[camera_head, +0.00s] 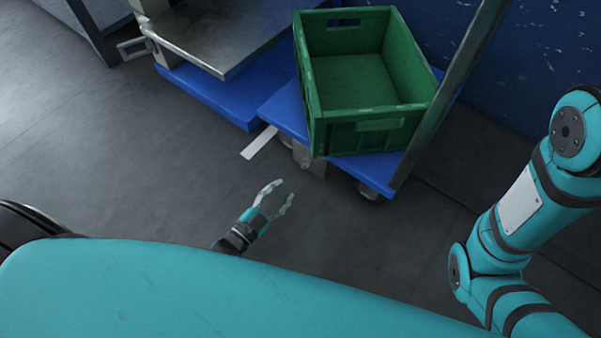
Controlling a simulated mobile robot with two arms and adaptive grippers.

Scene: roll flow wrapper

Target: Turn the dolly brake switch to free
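The blue dolly (283,108) carries a green crate and has a metal post rising on its right side. A pale flat lever (260,142) sticks out low at the dolly's front left corner; it looks like the brake switch, but no marking on it is readable. My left gripper (279,194) is open and empty over the floor, below and slightly right of the lever, apart from it. Its fingers point up toward the dolly. My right arm stands at the right edge; its gripper is out of the picture.
The green crate (318,133) is empty. A steel table or machine (222,62) on a blue base stands left of the dolly. A dark blue wall is behind. A caster (368,191) shows under the dolly's front right corner. The grey floor (120,160) is clear at left.

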